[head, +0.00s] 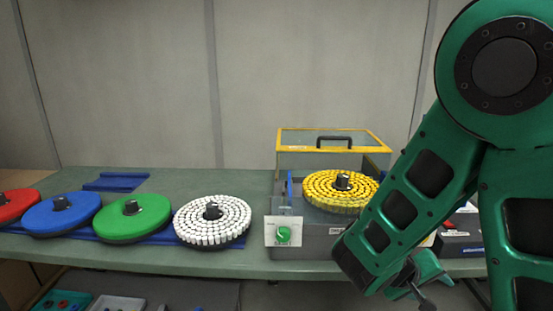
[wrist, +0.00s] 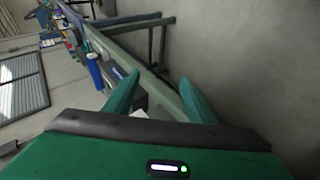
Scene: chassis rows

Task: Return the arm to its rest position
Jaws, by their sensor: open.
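My green arm (head: 433,178) is bent on the right side of the head view, with its lower end hanging in front of the bench edge. My gripper (head: 415,285) shows only partly there, low and beyond the forearm. In the wrist view my gripper (wrist: 163,90) has its two green fingers spread wide apart. Nothing is between the fingertips; the bench and floor show behind them.
A green bench (head: 130,262) carries red (head: 15,204), blue (head: 60,213), green (head: 131,216) and white (head: 212,221) discs. A grey machine (head: 305,242) with an open yellow-framed lid (head: 334,139) holds a yellow disc (head: 338,190). Trays (head: 112,304) sit below.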

